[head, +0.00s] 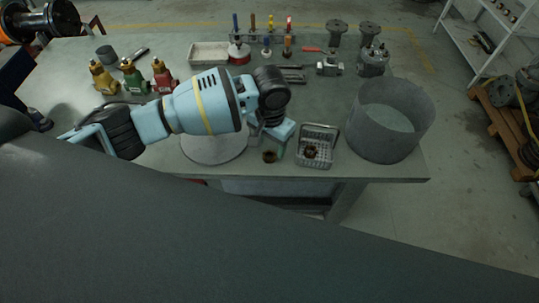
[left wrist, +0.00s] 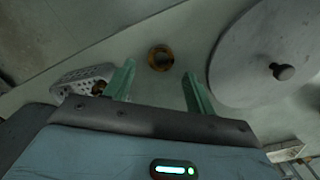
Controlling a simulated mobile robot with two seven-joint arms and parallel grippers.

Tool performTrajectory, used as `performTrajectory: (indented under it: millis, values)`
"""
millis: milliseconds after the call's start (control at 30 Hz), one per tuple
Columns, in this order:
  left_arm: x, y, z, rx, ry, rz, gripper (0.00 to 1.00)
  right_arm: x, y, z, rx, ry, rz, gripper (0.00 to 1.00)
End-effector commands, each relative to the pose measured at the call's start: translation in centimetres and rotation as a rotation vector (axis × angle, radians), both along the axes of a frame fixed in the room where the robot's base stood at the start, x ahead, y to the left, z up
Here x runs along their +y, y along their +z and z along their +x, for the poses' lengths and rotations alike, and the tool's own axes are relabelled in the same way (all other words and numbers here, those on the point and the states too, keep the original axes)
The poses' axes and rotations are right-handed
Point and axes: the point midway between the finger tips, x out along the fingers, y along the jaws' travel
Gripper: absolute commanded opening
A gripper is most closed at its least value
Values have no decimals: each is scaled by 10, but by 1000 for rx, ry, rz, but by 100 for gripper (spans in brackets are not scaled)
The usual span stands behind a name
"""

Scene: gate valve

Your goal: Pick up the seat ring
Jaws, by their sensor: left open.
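The seat ring (head: 269,157), a small brown-bronze ring, lies flat on the workbench near its front edge. In the left wrist view the ring (left wrist: 160,58) shows whole, just ahead of the gap between my fingertips. My left gripper (head: 279,149) points down beside the ring in the head view. In the left wrist view its two green fingers (left wrist: 158,75) are apart with nothing between them. A grey basket (head: 317,132) to the right holds a dark brown part (head: 310,151). My right gripper is not in view.
A grey open cylinder (head: 390,118) stands right of the basket.

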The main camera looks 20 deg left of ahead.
Motion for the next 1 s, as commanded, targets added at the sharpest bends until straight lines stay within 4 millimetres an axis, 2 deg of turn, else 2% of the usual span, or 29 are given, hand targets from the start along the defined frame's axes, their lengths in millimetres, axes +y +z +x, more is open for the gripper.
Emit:
performTrajectory:
  millis: [33,200,533,900,1000]
  values:
    - [1,-11,0,5,1,3,55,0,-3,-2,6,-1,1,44]
    - [1,-31,1,4,0,1,55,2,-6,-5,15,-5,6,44]
    - [1,-36,1,1,-1,0,55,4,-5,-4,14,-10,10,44]
    - [1,-35,1,1,-1,0,8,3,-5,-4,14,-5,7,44]
    - [1,-35,1,1,-1,0,7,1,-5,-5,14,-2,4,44]
